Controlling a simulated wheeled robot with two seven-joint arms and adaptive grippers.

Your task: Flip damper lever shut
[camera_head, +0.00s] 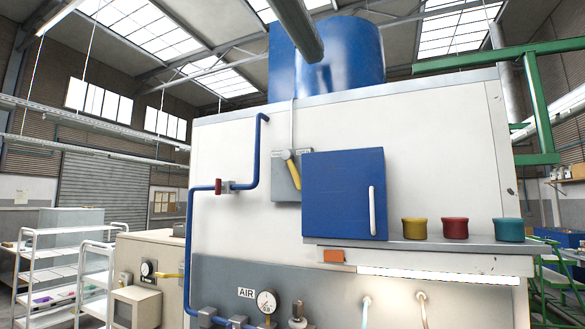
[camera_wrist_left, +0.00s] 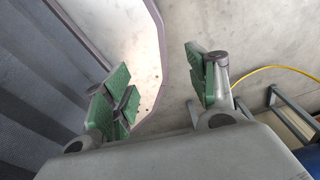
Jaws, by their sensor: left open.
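The likely damper lever (camera_head: 293,172) is a yellow handle on a grey plate (camera_head: 279,188) on the white machine wall. It slants down and slightly right from a round pivot, with its lower end close to the left edge of a blue box. Two small labels sit at the top of the plate, too small to read. My left gripper (camera_wrist_left: 163,90) shows only in the left wrist view, its green-padded fingers wide apart and empty above the pale floor. It is away from the lever. My right gripper is not in view.
The blue box (camera_head: 344,195) with a white handle stands out right of the lever. A blue pipe (camera_head: 189,250) with a red valve handle (camera_head: 218,187) runs at left. Several coloured pots line the shelf (camera_head: 450,243). A yellow hose (camera_wrist_left: 275,68) lies on the floor.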

